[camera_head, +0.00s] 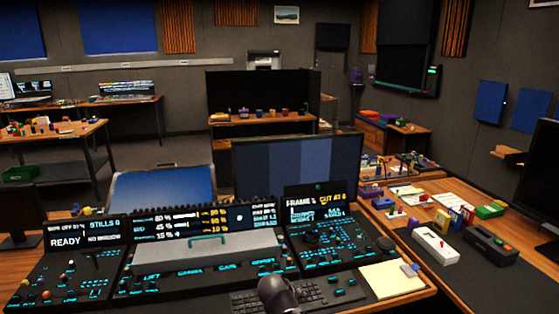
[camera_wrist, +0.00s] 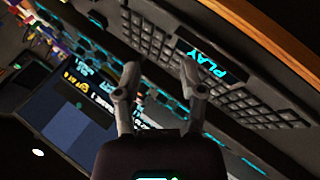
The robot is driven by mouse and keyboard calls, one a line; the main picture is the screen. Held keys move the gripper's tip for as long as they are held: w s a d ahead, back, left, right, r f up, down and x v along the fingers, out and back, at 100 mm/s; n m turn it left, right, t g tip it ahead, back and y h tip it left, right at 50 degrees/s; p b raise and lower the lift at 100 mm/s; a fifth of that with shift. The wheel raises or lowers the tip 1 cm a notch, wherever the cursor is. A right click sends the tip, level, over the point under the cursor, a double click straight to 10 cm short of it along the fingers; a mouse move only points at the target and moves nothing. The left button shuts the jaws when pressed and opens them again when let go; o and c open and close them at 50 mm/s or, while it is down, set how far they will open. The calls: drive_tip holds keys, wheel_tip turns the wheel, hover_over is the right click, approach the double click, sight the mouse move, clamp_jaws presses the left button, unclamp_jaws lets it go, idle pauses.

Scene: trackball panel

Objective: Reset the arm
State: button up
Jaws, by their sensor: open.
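My gripper (camera_wrist: 160,70) is open and empty in the wrist view, its two grey fingers apart. Behind the fingers are the dark keys of a keyboard (camera_wrist: 245,95) and a lit "PLAY" label (camera_wrist: 208,62). In the head view, a dark rounded part of my arm (camera_head: 279,293) shows at the bottom, in front of the console's keyboard (camera_head: 245,300). The control console (camera_head: 75,262) spans the lower left and middle, with lit screens and glowing cyan labels. A dark round knob or ball (camera_head: 385,243) sits at its right end. I cannot tell whether the fingers touch anything.
A monitor (camera_head: 300,165) stands behind the console. On the right desk are a white box (camera_head: 435,246), a dark box with buttons (camera_head: 490,244) and several small coloured items. A yellow pad (camera_head: 392,279) lies right of the keyboard. Floor shows between the tables behind.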

drive_tip(key=shift+s+d+f+m+g+y+b, duration=1.9)
drive_tip(key=shift+s+d+f+m+g, duration=1.8)
drive_tip(key=shift+d, duration=2.55)
wheel_tip(320, 180, up, 15)
drive_tip(key=t+p, duration=0.1)
drive_tip(key=p, duration=1.5)
drive_tip(key=shift+s+r+n, duration=0.2)
drive_tip(key=shift+s+n, duration=0.1)
drive_tip(key=shift+s, duration=0.15)
